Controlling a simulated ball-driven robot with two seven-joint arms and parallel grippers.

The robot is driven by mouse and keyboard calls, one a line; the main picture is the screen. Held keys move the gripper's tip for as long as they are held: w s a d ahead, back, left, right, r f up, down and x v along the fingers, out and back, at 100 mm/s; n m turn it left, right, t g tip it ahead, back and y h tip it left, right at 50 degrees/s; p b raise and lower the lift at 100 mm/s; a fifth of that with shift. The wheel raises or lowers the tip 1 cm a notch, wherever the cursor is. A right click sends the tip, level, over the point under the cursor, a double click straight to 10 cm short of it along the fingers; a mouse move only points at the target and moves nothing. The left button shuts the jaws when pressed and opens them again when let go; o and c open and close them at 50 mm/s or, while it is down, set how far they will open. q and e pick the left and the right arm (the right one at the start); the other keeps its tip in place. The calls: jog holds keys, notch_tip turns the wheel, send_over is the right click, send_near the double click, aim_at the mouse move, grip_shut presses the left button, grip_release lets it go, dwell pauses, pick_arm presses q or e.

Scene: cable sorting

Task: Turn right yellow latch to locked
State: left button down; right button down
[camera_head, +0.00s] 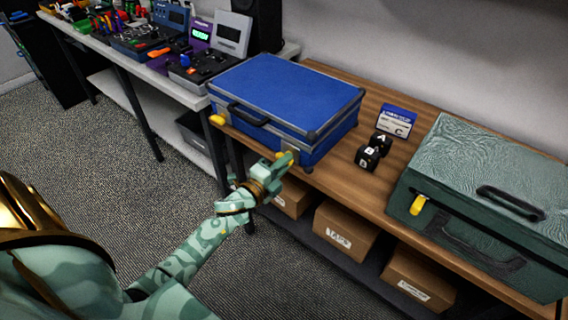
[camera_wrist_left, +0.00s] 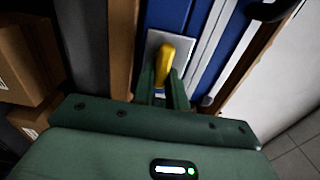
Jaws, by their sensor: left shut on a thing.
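A blue case (camera_head: 285,92) with silver edges lies closed on the wooden bench, its black handle facing me. Its left yellow latch (camera_head: 217,120) is at the front left. Its right yellow latch (camera_head: 284,159) is on a silver plate at the front right. My left gripper (camera_head: 280,167) is at that right latch. In the left wrist view the fingers of my left gripper (camera_wrist_left: 164,88) are shut on the right yellow latch (camera_wrist_left: 167,58), which stands slightly tilted over its plate on the blue case (camera_wrist_left: 203,72). My right gripper is not in view.
A green case (camera_head: 490,190) with a yellow latch (camera_head: 417,205) stands right on the bench. Black lettered blocks (camera_head: 370,155) and a blue-white box (camera_head: 396,121) sit between the cases. Cardboard boxes (camera_head: 345,232) are on the shelf below. A workbench with devices is at the left.

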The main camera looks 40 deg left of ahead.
pick_arm(q)
jog(key=c, duration=1.4)
grip_release()
jog(key=shift+s, duration=0.1)
jog(key=s+a+p, duration=0.1)
jog(key=s, duration=1.5)
jog(key=shift+p, duration=0.35)
jog(key=shift+s+a, duration=0.1)
jog(key=s+f+n+g+y, duration=0.1)
jog(key=s+f+n+g, duration=0.4)
jog(key=f, duration=0.7)
jog(key=s+f+n+g+y, duration=0.25)
jog(key=s+f+n, duration=0.35)
jog(key=f, duration=0.6)
jog(key=s+d+f+n+g, duration=0.1)
jog(key=s+d+f+g, duration=0.1)
jog(key=s+f, duration=0.3)
jog(key=s+d+f+n+g+h, duration=0.1)
jog(key=s+d+f+g, duration=0.2)
jog(key=s, duration=1)
jog(key=s+d+f+n+g+h, duration=0.1)
jog(key=s+d+f+n+g, duration=0.1)
jog(key=s+f+g, duration=0.3)
jog(key=s+d+f, duration=0.1)
jog(key=s+f, duration=0.1)
jog(key=s, duration=0.2)
jog(key=shift+s+d, duration=0.15)
jog(key=shift+s, duration=0.2)
